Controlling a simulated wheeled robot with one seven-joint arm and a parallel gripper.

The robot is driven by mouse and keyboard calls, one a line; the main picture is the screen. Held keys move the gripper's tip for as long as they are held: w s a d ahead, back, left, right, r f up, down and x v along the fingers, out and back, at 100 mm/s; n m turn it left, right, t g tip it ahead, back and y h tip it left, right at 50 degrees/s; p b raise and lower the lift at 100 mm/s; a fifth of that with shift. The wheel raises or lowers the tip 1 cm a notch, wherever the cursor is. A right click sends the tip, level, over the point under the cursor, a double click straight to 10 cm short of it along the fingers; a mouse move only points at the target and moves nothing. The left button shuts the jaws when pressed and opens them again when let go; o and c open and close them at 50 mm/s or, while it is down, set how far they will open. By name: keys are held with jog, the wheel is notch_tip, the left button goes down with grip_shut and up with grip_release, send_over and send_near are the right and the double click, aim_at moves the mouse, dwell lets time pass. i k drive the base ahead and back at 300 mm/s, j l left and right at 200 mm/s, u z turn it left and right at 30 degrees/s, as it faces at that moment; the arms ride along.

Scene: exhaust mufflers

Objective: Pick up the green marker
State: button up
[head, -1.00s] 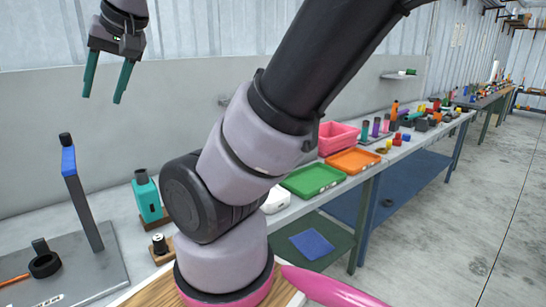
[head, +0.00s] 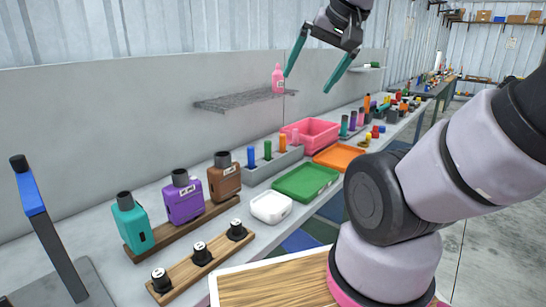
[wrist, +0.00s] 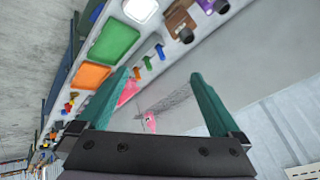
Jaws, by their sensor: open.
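The green marker (head: 268,150) stands upright in a grey holder (head: 262,172) on the bench, between a blue marker (head: 251,157) and an orange one (head: 283,142). A pink one (head: 295,135) stands at the far end. My gripper (head: 307,83) is in the air above and to the right of the holder, fingers spread and empty. In the wrist view, the green marker (wrist: 148,63) shows small, beyond and between the fingers of my open gripper (wrist: 159,74). Nothing hides the marker's upper part in the head view; its base is inside the holder.
A wire shelf (head: 235,101) with a pink bottle (head: 278,79) juts from the wall near my gripper. A pink bin (head: 312,132), orange tray (head: 340,157), green tray (head: 306,181) and white container (head: 271,207) surround the holder. Teal, purple and brown canisters stand left.

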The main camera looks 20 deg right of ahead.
aim_at(268, 144)
jog(key=z, duration=0.15)
jog(key=i+l+u, duration=0.1)
jog(key=u, duration=1.15)
jog(key=l, duration=1.05)
jog(key=i+l, duration=0.1)
jog(key=l, duration=0.9)
